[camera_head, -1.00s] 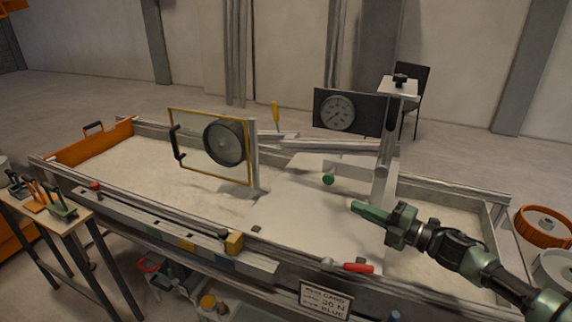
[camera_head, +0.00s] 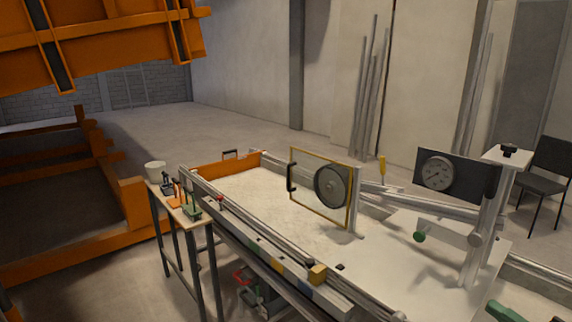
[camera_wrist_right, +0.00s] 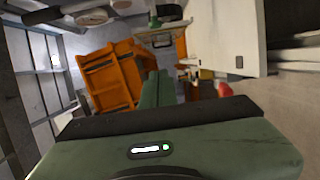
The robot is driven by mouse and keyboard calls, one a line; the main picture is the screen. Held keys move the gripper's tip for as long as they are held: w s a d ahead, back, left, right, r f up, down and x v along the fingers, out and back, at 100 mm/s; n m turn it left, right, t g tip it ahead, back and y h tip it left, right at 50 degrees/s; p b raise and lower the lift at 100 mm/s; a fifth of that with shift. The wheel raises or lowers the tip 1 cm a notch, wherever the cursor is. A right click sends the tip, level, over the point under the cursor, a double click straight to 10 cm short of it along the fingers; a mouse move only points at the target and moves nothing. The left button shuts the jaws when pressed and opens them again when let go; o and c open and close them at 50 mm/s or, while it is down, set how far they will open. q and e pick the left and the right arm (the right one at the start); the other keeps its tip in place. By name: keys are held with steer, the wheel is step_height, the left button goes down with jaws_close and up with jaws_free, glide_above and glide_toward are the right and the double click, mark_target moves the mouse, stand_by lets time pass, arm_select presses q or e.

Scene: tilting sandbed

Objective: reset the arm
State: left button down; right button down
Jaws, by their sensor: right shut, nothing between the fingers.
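My right gripper (camera_head: 504,311) shows only as green fingertips at the bottom right edge of the head view. In the right wrist view its green fingers (camera_wrist_right: 156,90) lie together, shut and empty. The gripper is near the right part of the sandbed (camera_head: 262,195), a long tilting tray with pale sand and metal rails. I cannot tell its exact height above the bed. The rest of my right arm is out of the head view. My left gripper is not in view.
A gold-framed panel with a dark wheel (camera_head: 331,187) and a dial gauge (camera_head: 437,172) stand upright on the bed. An orange steel structure (camera_head: 90,40) fills the upper left. A chair (camera_head: 546,170) is far right.

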steer(key=s+a+f+m+g+h, duration=0.2)
steer(key=s+a+f+m+h, duration=0.15)
steer(key=f+m, duration=0.4)
steer(key=s+a+f+m+g+h, duration=0.1)
steer(key=s+a+f+m+h, duration=0.25)
steer(key=f+m+h, duration=0.35)
steer(key=s+a+f+m+g+y, duration=0.1)
steer(key=s+a+f+m+g, duration=0.15)
steer(key=s+a, duration=0.35)
steer(key=s+a+f+m+g+y, duration=0.1)
steer(key=s+a+m+g, duration=0.1)
steer(key=s+a+g, duration=0.35)
steer(key=s+a+f+m+g+y, duration=0.1)
steer(key=s+a+m+g, duration=0.1)
steer(key=s+a, duration=0.5)
steer(key=s+d+f+g, duration=0.1)
steer(key=s+f, duration=0.1)
steer(key=f, duration=1.2)
steer(key=s+f, duration=0.2)
steer(key=f, duration=1.3)
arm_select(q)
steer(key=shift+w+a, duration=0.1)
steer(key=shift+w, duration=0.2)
arm_select(e)
steer(key=s+d+f+g, duration=0.1)
steer(key=s+d+f, duration=0.2)
steer(key=s+f, duration=1.1)
steer(key=shift+s, duration=0.8)
